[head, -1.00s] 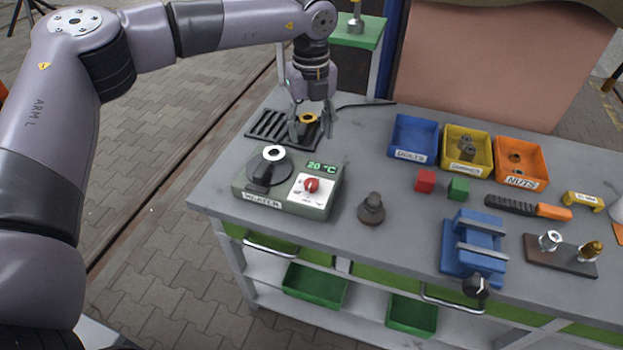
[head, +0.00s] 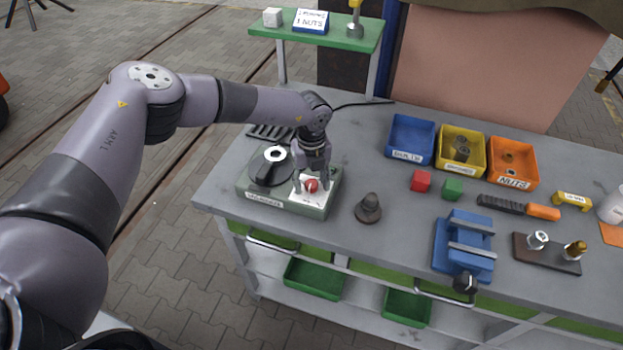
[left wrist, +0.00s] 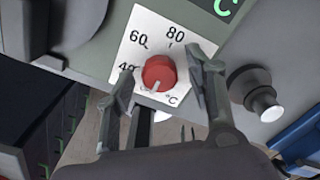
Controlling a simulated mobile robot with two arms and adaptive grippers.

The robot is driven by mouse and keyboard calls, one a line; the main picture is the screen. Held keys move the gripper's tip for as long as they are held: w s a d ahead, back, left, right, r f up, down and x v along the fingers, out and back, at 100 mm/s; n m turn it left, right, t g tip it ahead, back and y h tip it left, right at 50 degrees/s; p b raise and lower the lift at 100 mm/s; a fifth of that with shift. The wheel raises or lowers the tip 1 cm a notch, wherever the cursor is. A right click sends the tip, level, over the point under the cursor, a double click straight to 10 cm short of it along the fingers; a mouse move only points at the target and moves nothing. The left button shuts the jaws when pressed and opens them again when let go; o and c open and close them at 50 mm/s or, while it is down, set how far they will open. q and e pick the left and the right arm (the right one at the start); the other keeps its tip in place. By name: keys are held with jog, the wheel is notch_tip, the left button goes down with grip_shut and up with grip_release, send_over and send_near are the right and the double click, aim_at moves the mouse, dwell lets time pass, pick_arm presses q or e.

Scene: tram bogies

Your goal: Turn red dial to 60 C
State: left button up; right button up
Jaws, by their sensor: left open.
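The red dial (head: 311,185) sits on a white scale plate on the front right of the grey-green heater (head: 285,203). In the left wrist view the dial (left wrist: 158,73) has a white mark on its lower side, pointing away from the printed 40, 60 and 80. My left gripper (head: 311,187) is open over the dial. In the left wrist view its fingers (left wrist: 163,76) stand on either side of the dial, with visible gaps. The heater's readout is mostly hidden; only a green "C" (left wrist: 222,6) shows clearly in the left wrist view. My right gripper is not in view.
A dark plate with a white ring (head: 275,154) is on the heater, left of the dial. A dark stepped knob-like part (head: 368,208) stands close to its right. Blue (head: 411,138), yellow and orange bins and a blue vise (head: 452,244) are farther right.

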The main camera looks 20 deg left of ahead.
pick_arm(q)
jog(key=shift+c, duration=0.4)
jog(key=c, duration=1.1)
